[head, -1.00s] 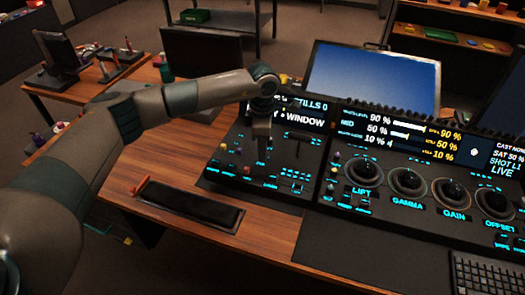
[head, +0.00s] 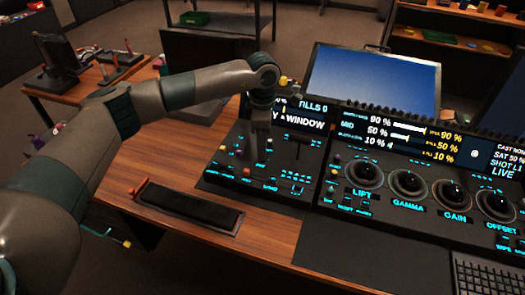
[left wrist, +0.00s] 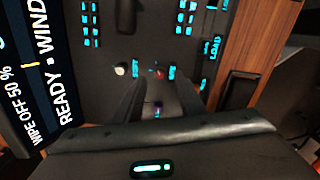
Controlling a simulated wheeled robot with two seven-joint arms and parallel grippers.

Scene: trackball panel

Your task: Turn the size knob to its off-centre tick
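My left gripper (head: 246,157) hangs over the left part of the dark control panel (head: 214,181). In the left wrist view its two dark fingers (left wrist: 158,82) are apart, with nothing gripped. A small red-topped knob (left wrist: 158,72) shows between the fingertips; contact cannot be made out. A pale knob (left wrist: 120,69) stands to its left in that view, and a purple knob (left wrist: 157,108) is lower between the fingers. The labels are too small to tell surely which is the size knob, and its ticks cannot be read. My right gripper is not in view.
Trackballs (head: 408,183) and lit screens (head: 400,128) fill the panel's right part. A tilted blue monitor (head: 375,78) stands behind it. A black tray (head: 190,204) lies on the wooden desk (head: 262,237) in front. A keyboard (head: 488,275) is at the lower right.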

